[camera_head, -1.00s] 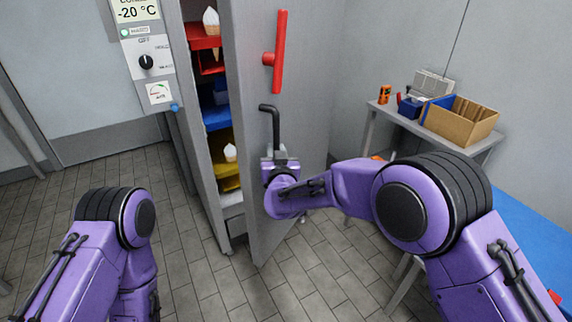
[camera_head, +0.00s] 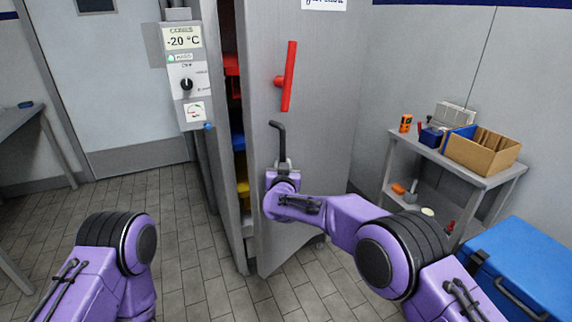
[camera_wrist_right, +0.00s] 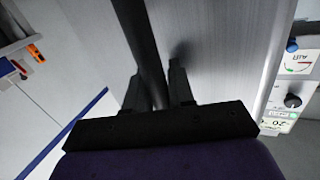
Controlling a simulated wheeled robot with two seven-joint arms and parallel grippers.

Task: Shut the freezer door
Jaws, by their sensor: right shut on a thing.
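The grey freezer door (camera_head: 325,150) stands ajar, with a narrow gap at its left edge. Red, blue and yellow bins (camera_head: 240,143) show through the gap on the freezer shelves. A dark bent handle (camera_head: 279,135) stands out from the door. My right gripper (camera_head: 283,167) is shut on this handle near its lower part. In the right wrist view the handle (camera_wrist_right: 141,45) runs between the two fingers (camera_wrist_right: 163,82), against the door face. My left arm shows at the lower left of the head view; its gripper is out of view.
A red lever (camera_head: 288,78) is on the door above the handle. A control panel (camera_head: 188,75) stands left of the gap. At right are a small table (camera_head: 440,155) with a cardboard box (camera_head: 483,150) and a blue cooler (camera_head: 530,262). The tiled floor at left is clear.

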